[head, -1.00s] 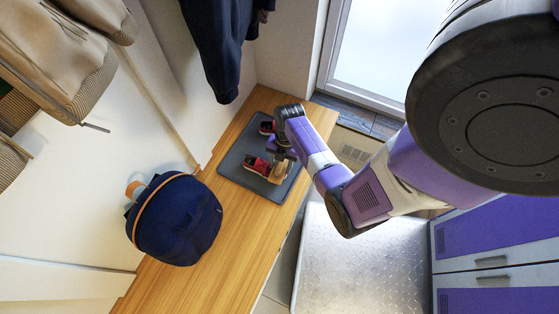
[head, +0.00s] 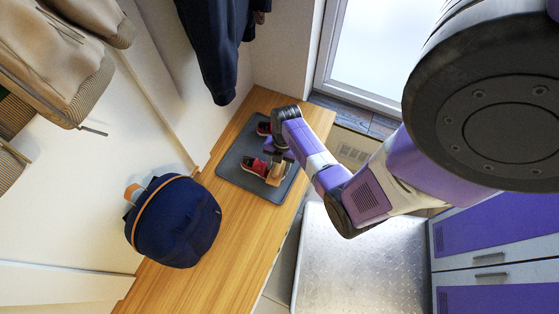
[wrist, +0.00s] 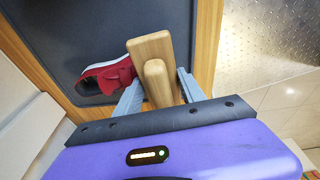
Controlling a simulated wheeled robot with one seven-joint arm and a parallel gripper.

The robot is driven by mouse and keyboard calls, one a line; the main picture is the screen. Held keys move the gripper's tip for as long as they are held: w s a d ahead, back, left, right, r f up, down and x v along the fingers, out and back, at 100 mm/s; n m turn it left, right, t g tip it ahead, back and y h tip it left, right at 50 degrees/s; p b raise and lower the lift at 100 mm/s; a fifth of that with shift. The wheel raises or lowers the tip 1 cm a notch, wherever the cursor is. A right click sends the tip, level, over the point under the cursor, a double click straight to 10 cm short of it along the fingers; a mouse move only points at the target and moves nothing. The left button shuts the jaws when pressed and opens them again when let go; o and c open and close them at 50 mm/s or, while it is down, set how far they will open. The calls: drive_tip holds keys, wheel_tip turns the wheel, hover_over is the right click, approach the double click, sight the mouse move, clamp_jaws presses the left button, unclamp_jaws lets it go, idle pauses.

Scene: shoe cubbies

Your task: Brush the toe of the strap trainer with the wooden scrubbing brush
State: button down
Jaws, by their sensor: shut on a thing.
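The wooden scrubbing brush (wrist: 149,47) is pale, with a block and an upright handle. My gripper (wrist: 160,78) is shut on its handle, one grey finger on each side. In the wrist view a red shoe with a white sole (wrist: 112,77) lies just left of the brush; I cannot tell whether they touch. In the head view this red shoe (head: 254,166) lies on the dark tray, with the brush (head: 275,175) at its right end and my gripper (head: 282,155) above. A second red shoe (head: 264,128) is farther back, partly hidden by my arm. I cannot make out straps on either.
The dark tray (head: 232,174) lies on a wooden bench (head: 222,267). A navy bag (head: 172,222) sits on the bench at the left. A metal plate floor (head: 335,265) is on the right.

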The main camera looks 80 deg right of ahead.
drive_tip(key=shift+w+a+f+p, duration=0.1)
drive_tip(key=shift+a+p, duration=0.1)
drive_tip(key=shift+a, duration=0.4)
drive_tip(key=shift+w+a+f+p, duration=0.1)
drive_tip(key=shift+a+p, duration=0.1)
drive_tip(key=shift+a, duration=0.4)
drive_tip(key=shift+s+d+b, duration=0.1)
drive_tip(key=shift+d+b, duration=0.35)
drive_tip(key=shift+d, duration=0.4)
drive_tip(key=shift+s+d+r+b, duration=0.15)
drive_tip(key=shift+d+b, duration=0.2)
drive_tip(key=shift+d, duration=0.45)
drive_tip(key=shift+s+d+r+b, duration=0.15)
drive_tip(key=shift+d+b, duration=0.15)
drive_tip(key=shift+d, duration=0.5)
drive_tip(key=shift+a+p, duration=0.45)
drive_tip(key=shift+a, duration=0.2)
drive_tip(key=shift+w+a+f+p, duration=0.2)
drive_tip(key=shift+a+p, duration=0.15)
drive_tip(key=shift+a, duration=0.55)
drive_tip(key=shift+w+a+f+p, duration=0.1)
drive_tip(key=shift+w+a+p, duration=0.15)
drive_tip(key=shift+a, duration=0.65)
drive_tip(key=shift+s+d+b, duration=0.15)
drive_tip(key=shift+d+b, duration=0.25)
drive_tip(key=shift+d, duration=0.4)
drive_tip(key=shift+s+d+r, duration=0.1)
drive_tip(key=shift+s+d, duration=0.05)
drive_tip(key=shift+d, duration=0.35)
drive_tip(key=shift+r, duration=0.15)
